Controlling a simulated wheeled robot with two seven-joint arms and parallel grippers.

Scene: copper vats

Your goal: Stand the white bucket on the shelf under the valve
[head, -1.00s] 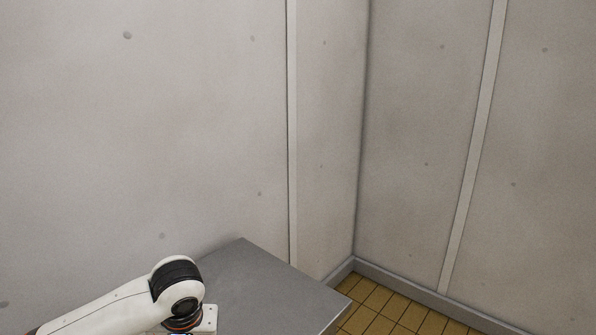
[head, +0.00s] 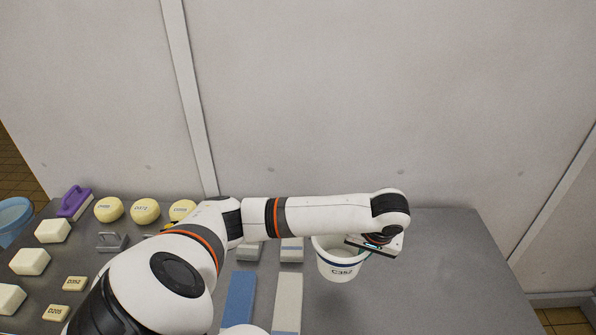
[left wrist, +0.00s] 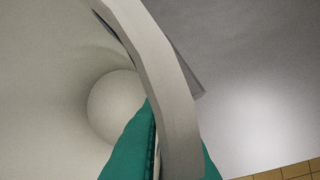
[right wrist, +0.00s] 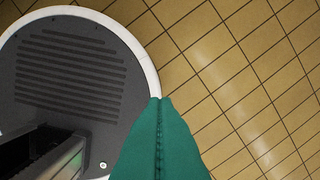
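The white bucket (head: 338,266) with a dark blue band and the label C352 is upright over the grey table, below the end of my left arm in the head view. I cannot tell whether its base touches the table. My left gripper (head: 366,247) is at its right rim. In the left wrist view, the bucket's rim (left wrist: 172,100) runs between the green fingers, which are shut on it. My right gripper (right wrist: 160,108) is shut and empty above the tiled floor, with its green fingers together. The shelf and the valve are in no view.
The grey table (head: 430,275) is clear right of the bucket. Left of it lie a blue slab (head: 238,300), a beige slab (head: 288,300), pale blocks (head: 30,262), yellow balls (head: 145,210) and a purple-handled brush (head: 75,202). A wall (head: 300,90) stands behind.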

